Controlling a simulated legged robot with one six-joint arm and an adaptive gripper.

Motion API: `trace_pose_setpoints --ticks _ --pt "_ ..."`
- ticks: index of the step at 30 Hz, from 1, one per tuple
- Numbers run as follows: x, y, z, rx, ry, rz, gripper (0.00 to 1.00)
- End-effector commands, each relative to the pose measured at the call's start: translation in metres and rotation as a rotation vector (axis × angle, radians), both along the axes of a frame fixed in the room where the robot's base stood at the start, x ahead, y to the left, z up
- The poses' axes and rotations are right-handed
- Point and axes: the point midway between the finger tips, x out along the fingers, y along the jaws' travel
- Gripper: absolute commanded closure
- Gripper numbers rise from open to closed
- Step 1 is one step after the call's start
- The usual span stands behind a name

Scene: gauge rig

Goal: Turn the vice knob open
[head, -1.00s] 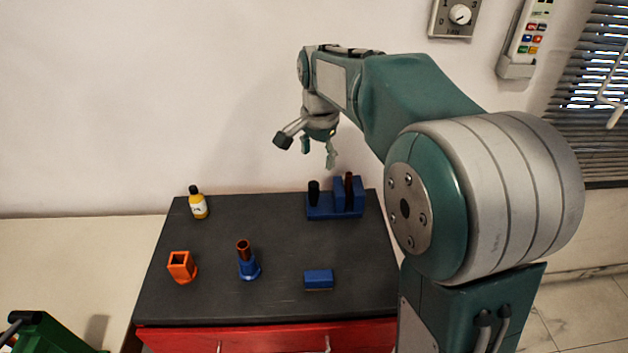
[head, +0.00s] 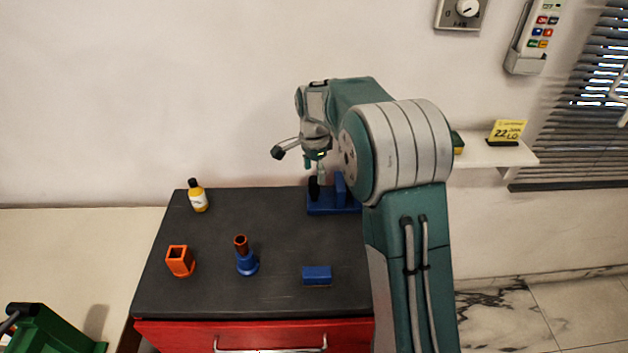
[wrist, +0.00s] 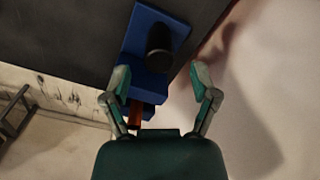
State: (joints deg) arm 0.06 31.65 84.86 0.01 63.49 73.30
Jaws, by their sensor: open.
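The blue vice (head: 328,209) stands at the back right of the dark bench top, partly hidden by my arm in the head view. Its black knob (head: 314,188) is at its left end. My gripper (head: 317,172) points down just above the knob. In the wrist view the vice (wrist: 142,18) and its black knob (wrist: 160,45) lie just beyond the fingertips. A reddish-brown piece (wrist: 135,115) shows at the vice between the fingers' lower parts.
On the bench top (head: 215,225) stand a yellow bottle (head: 197,196), an orange square holder (head: 179,262), a blue stand (head: 247,264) with a brown tube, and a blue block (head: 317,275). The wall is close behind the vice. A dial panel (head: 460,12) hangs upper right.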

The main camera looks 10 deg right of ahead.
Motion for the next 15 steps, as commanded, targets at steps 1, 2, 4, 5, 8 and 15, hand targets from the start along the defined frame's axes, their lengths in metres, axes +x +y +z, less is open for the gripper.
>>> trace_pose_setpoints --ticks 1,2,4,5,8,15 --pt "-0.001 0.000 -0.009 0.000 0.003 0.000 0.24" --pt "-0.001 0.000 -0.014 0.000 0.003 0.000 0.24" --pt "0.000 0.000 -0.022 -0.001 0.002 0.000 0.24" --pt "0.000 0.000 -0.024 0.000 0.001 0.000 0.24" --pt "0.000 0.000 -0.030 0.000 0.000 0.001 0.24" --pt "0.000 0.000 -0.033 0.000 -0.001 0.001 0.24"
